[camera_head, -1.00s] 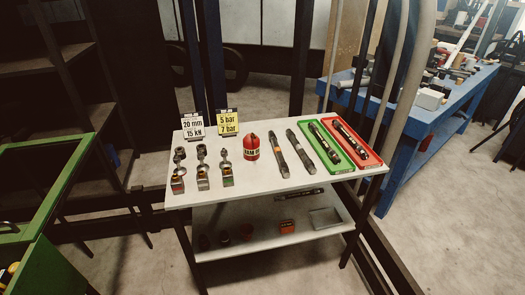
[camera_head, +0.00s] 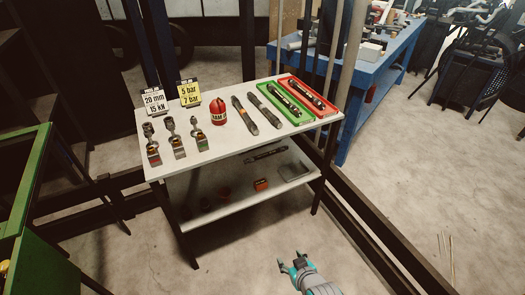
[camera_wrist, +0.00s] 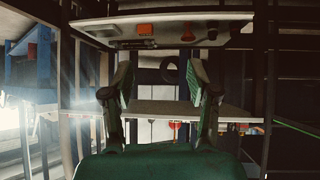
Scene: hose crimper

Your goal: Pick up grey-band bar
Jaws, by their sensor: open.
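Two dark bars lie side by side on the white table top in the head view. The right one (camera_head: 265,110) looks plain grey and may be the grey-band bar; its band is too small to make out clearly. The left bar (camera_head: 244,115) shows a small orange band. My gripper (camera_head: 293,263) is at the bottom of the head view, in front of the table and well apart from both bars. Its fingers are open and empty, also in the wrist view (camera_wrist: 160,92).
A green tray (camera_head: 307,118) and a red tray (camera_head: 335,109) hold bars at right. A red bottle (camera_head: 218,111), fittings and two signs stand left. The lower shelf (camera_head: 225,196) holds small items. A blue bench (camera_head: 347,124) stands behind right. Floor at front right is clear.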

